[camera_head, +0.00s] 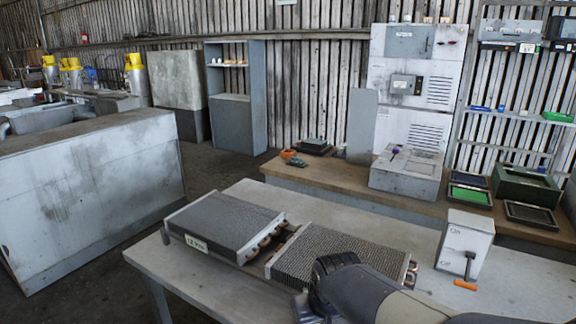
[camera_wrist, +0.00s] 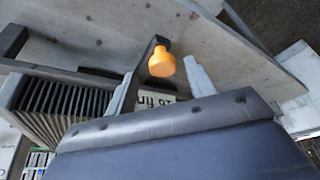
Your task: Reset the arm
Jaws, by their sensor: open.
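My gripper (camera_head: 312,290) is low over the front of the pale table (camera_head: 515,290), next to the right finned block (camera_head: 335,258). In the wrist view its two grey fingers (camera_wrist: 161,68) are spread apart. An orange knob (camera_wrist: 162,62) on a dark lever shows between them, with gaps at its sides; I cannot tell how far beyond the fingertips it is. A finned block (camera_wrist: 62,105) and a pale label (camera_wrist: 152,101) show behind the fingers. In the head view the fingertips are partly hidden by the arm and hard to make out.
The left finned block (camera_head: 225,222) lies beside the right one. A white switch box (camera_head: 465,240) with a dark lever and orange handle (camera_head: 465,285) stands right of my arm. A brown bench (camera_head: 335,178) with a grey box (camera_head: 405,172) and trays is behind. Open floor lies left.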

